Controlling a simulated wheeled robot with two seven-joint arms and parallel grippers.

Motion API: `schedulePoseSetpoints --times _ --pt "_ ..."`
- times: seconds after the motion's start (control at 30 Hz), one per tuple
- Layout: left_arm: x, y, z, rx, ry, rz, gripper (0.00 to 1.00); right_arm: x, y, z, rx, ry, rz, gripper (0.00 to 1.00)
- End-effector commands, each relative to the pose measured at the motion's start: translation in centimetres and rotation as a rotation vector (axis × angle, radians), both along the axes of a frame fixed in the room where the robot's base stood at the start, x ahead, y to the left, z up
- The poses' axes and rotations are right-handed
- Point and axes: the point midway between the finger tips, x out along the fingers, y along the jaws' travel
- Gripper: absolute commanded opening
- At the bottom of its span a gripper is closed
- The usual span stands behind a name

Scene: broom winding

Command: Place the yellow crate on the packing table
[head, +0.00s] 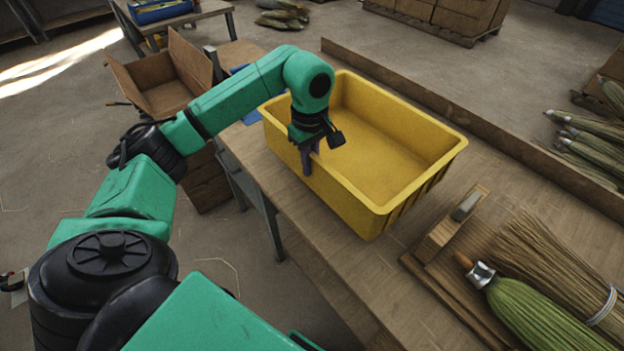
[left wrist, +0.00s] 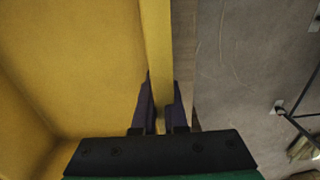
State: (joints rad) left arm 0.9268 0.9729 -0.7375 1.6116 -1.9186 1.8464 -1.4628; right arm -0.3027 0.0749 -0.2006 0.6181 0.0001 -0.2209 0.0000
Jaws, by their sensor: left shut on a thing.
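The yellow crate (head: 400,150) is empty and upright. It sits on or just above the wooden packing table (head: 330,240); I cannot tell if its base touches fully. My left gripper (head: 309,165) is shut on the crate's near left wall, one finger inside and one outside. In the left wrist view the wall (left wrist: 157,60) runs between the two fingers (left wrist: 161,108), with the crate's inside to the left and the floor to the right. My right gripper is not in view.
A raised board (head: 480,120) runs along the far edge. An open cardboard box (head: 165,80) stands left.

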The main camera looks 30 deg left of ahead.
Motion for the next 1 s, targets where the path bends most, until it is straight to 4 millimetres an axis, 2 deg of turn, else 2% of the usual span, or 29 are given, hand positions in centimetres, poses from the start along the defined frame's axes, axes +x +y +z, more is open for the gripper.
schedulePoseSetpoints --times 0.4,0.67,0.7,0.73,0.77,1.0 --pt "0.1 -0.1 -5.5 -0.005 -0.007 -0.001 0.00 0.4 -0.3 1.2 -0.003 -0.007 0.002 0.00" --pt "0.1 -0.1 -5.8 -0.004 -0.008 -0.002 0.00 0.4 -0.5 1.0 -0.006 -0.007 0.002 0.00" --pt "0.0 0.0 -6.0 -0.001 -0.001 -0.002 0.21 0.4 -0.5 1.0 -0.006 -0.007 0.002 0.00" --pt "0.0 0.0 -6.0 -0.001 -0.001 -0.002 0.33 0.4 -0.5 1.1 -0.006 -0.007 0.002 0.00" --pt "0.0 0.0 -6.0 -0.001 -0.001 -0.001 0.40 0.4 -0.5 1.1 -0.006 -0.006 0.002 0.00" --pt "0.0 0.0 -5.9 0.000 -0.001 -0.001 0.40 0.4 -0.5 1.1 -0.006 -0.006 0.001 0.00"
